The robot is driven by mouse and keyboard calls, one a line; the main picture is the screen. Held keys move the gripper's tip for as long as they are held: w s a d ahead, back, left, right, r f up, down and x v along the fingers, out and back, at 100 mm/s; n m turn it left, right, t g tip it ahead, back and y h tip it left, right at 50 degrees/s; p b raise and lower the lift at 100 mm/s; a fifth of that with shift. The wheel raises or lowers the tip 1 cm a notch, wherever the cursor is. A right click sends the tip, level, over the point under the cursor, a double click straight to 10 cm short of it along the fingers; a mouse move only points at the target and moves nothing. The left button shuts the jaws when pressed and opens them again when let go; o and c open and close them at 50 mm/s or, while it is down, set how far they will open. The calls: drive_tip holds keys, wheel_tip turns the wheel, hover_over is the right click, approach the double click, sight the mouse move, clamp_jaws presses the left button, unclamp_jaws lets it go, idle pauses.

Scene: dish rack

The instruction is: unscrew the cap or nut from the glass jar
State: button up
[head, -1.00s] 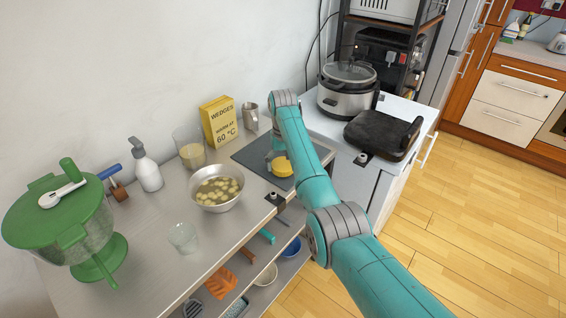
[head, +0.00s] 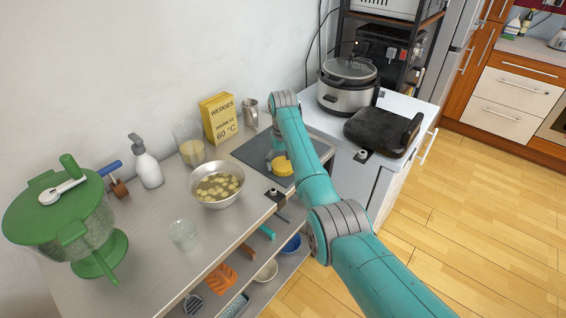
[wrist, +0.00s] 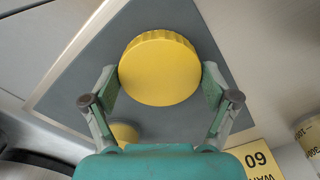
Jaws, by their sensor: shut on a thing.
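A round yellow cap (wrist: 161,68) with a ridged edge fills the space between the two fingers of my gripper (wrist: 160,78) in the wrist view. The fingertips press on its opposite sides. In the head view the cap (head: 283,166) shows over the dark grey mat (head: 250,152), beside my arm's end. No glass body shows clearly under the cap, so I cannot tell whether a jar is still joined to it. A smaller yellow shape (wrist: 125,133) is partly hidden behind my gripper in the wrist view; I cannot tell what it is.
A metal bowl of food pieces (head: 217,186), a glass container (head: 190,144), a yellow box (head: 217,118) and a metal cup (head: 250,112) stand left of and behind the mat. A clear glass (head: 183,235) stands nearer. A slow cooker (head: 347,88) stands on the right-hand counter.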

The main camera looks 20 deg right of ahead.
drive_tip(key=o, duration=1.1)
wheel_tip(320, 180, up, 12)
drive_tip(key=shift+f, duration=0.1)
clamp_jaws()
idle(0.4)
idle(0.6)
